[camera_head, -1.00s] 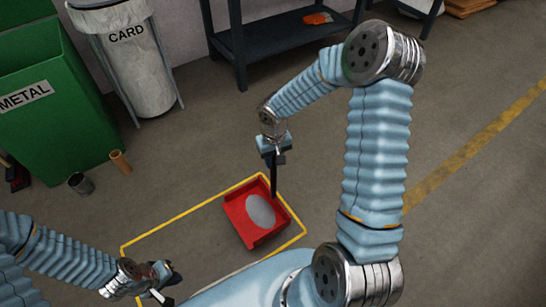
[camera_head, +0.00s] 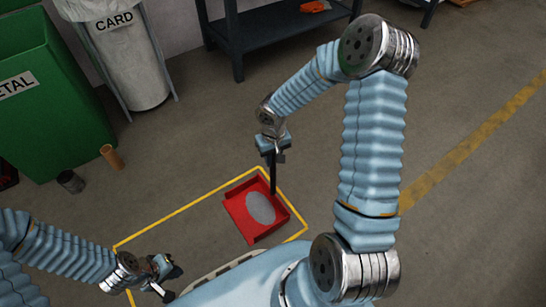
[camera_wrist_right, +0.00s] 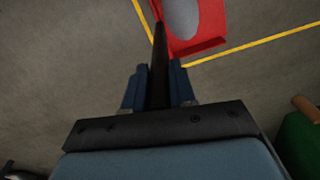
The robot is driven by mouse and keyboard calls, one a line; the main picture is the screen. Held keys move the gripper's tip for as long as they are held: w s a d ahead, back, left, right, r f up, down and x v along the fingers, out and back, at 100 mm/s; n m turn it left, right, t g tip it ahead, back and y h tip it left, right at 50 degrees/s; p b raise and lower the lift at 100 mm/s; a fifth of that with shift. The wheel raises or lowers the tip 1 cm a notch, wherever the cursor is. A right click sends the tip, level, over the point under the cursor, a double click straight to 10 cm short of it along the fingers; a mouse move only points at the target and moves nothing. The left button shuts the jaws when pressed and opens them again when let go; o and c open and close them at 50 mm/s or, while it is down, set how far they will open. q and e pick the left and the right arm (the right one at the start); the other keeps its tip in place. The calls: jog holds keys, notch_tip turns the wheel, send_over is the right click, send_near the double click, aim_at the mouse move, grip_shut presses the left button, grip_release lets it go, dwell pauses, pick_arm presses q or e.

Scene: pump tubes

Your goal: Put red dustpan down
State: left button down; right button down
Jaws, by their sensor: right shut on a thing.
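The red dustpan (camera_head: 235,212) is low over or on the floor inside the yellow floor outline; I cannot tell if it touches. A grey oval patch (camera_head: 260,208) lies in its pan. Its dark upright handle (camera_head: 273,178) rises to my right gripper (camera_head: 272,152), which is shut on it. In the right wrist view, the handle (camera_wrist_right: 159,65) runs between the fingers of the right gripper (camera_wrist_right: 159,75), with the red pan (camera_wrist_right: 205,38) beyond. My left gripper (camera_head: 170,282) is empty, its fingers apart, near the outline's lower left part.
A yellow outline (camera_head: 185,207) marks the floor around the dustpan. A green metal bin (camera_head: 55,120), a card bin (camera_head: 130,60), a dark can (camera_head: 70,181) and a brown cylinder (camera_head: 112,157) stand at left. A dark shelf (camera_head: 285,35) is behind. Floor right of my right arm is clear.

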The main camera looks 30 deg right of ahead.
jog(key=c, duration=0.9)
grip_release()
notch_tip(320, 180, up, 12)
jog(key=p, duration=0.3)
jog(key=shift+r, duration=0.15)
jog(key=s+a+f+y+p, duration=0.1)
jog(key=s+a+f+p, duration=0.1)
jog(key=s+a+f, duration=0.2)
jog(key=s+a+f+y+p, duration=0.1)
jog(key=s+a+f+p, duration=0.1)
jog(key=s+a+f, duration=0.3)
jog(key=s+a+f+y+p, duration=0.2)
jog(key=s+a+f, duration=0.2)
jog(key=a, duration=0.3)
jog(key=shift+s+a+f+t+p, duration=0.15)
jog(key=shift+s+f+t, duration=0.05)
jog(key=shift+s, duration=0.25)
jog(key=shift+s+a+f+t+p, duration=0.1)
jog(key=shift+s+f+t+p, duration=0.1)
jog(key=shift+s, duration=0.25)
